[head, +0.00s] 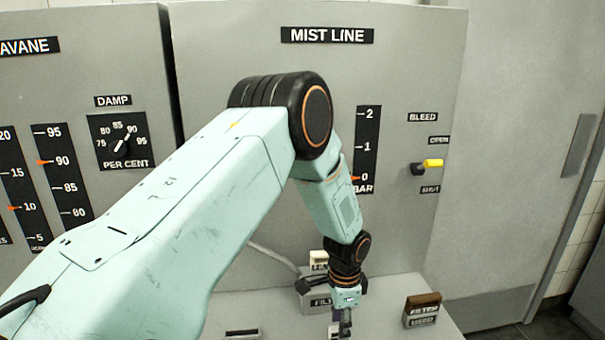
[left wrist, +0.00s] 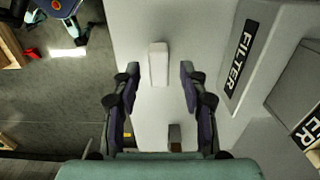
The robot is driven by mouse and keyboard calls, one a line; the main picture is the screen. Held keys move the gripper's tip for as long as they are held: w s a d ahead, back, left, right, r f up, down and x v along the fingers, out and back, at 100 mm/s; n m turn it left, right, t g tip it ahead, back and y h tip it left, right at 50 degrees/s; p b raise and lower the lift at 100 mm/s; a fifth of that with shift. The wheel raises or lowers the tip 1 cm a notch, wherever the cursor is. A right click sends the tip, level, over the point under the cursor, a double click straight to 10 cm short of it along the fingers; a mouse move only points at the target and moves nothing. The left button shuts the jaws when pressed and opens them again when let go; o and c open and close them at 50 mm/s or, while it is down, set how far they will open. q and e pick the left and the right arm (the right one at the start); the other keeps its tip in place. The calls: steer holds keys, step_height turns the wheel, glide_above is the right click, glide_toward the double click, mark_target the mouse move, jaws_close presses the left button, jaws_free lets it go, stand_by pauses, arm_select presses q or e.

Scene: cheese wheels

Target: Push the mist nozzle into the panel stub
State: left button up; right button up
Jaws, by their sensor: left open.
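My left gripper (head: 342,328) hangs low over the grey bench in front of the MIST LINE panel (head: 405,75). In the left wrist view its two fingers (left wrist: 160,68) are apart with nothing held between them. A pale oblong block (left wrist: 158,62) shows between and beyond the fingertips; I cannot tell if it is the mist nozzle. I see no clear panel stub; my left arm covers part of the panel. My right gripper is in neither view.
A box labelled FILTER (left wrist: 238,60) stands beside my fingers. A second FILTER box (head: 422,312) with a brown top stands to the right on the bench. A yellow-tipped bleed lever (head: 432,163) sticks out of the panel. A grey hose (head: 272,258) runs behind my arm.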

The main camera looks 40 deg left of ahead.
arm_select(q)
step_height(320, 180, down, 2)
steer(key=shift+f+b, duration=0.1)
steer(key=shift+b, duration=0.3)
steer(key=shift+s, duration=0.15)
steer(key=shift+r, duration=0.2)
steer(key=shift+a+f, duration=0.1)
steer(key=shift+a, duration=0.05)
jaws_close()
